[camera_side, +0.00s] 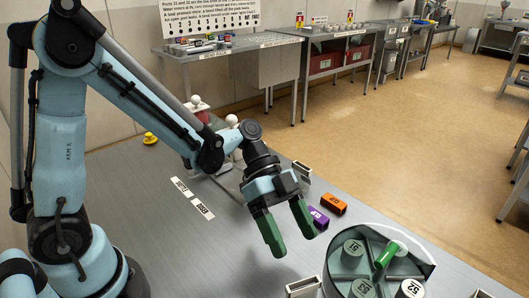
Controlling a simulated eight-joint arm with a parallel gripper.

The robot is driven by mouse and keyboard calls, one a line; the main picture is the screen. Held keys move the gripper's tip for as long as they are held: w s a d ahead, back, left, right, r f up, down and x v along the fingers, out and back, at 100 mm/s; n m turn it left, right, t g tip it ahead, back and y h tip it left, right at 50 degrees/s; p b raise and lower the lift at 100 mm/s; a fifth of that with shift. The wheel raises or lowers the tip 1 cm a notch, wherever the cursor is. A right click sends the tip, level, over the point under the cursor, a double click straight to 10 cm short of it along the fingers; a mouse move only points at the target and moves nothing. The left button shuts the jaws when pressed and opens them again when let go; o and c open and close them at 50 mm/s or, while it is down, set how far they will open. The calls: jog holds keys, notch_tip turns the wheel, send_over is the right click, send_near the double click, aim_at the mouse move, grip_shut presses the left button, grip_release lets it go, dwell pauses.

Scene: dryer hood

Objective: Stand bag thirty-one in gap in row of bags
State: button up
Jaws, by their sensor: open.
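My gripper (294,243) has two green fingers, spread apart with nothing between them. It hangs low over the grey bench, left of a purple block (318,218) and an orange block (333,203). Both blocks carry small pale labels that I cannot read surely. The purple block is close to the right finger; I cannot tell whether they touch. I cannot make out a bag marked thirty-one, or a row of bags with a gap.
White-faced holders stand near the blocks (302,171) and at the front (303,287). A yellow object (150,139) sits at the back.

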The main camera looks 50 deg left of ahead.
jog(key=a+r+n+t+y, duration=0.2)
jog(key=a+n+t+y, duration=0.2)
jog(key=a+n, duration=0.3)
jog(key=s+a+r+n+t+y, duration=0.1)
jog(key=a+n+t+y, duration=0.3)
jog(key=a+n, duration=0.4)
jog(key=shift+s+a+r+n+t+y, duration=0.2)
jog(key=shift+s+r+n+t+y, duration=0.15)
jog(key=shift+r+y, duration=0.55)
jog(key=shift+a+r+n, duration=0.2)
jog(key=shift+a+n, duration=0.15)
jog(key=shift+a, duration=0.1)
jog(key=shift+c, duration=0.5)
